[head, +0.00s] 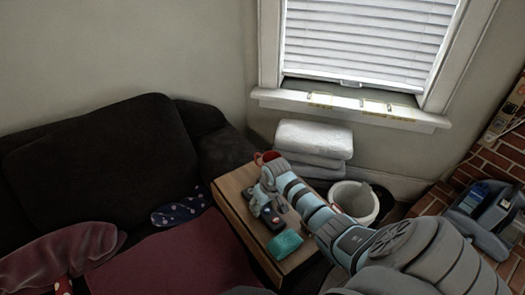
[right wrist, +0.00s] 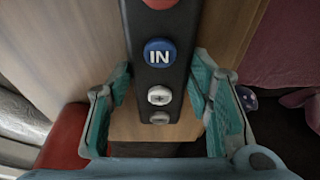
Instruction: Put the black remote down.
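The black remote (head: 269,213) is at the small wooden side table (head: 230,187) in the head view. It fills the upper middle of the right wrist view (right wrist: 161,62), with a blue "IN" button and pale buttons facing the camera. My right gripper (right wrist: 161,75) has a teal finger along each side of the remote, and the fingertips meet its edges. In the head view the right gripper (head: 264,203) is over the table. Whether the remote touches the tabletop is not clear. My left gripper is not in view.
A red mug (head: 266,157) stands at the table's back edge. A teal item (head: 285,244) lies near the front. A dark sofa (head: 90,150) is on the left, a white bin (head: 354,200) on the right, and folded white cushions (head: 314,140) behind.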

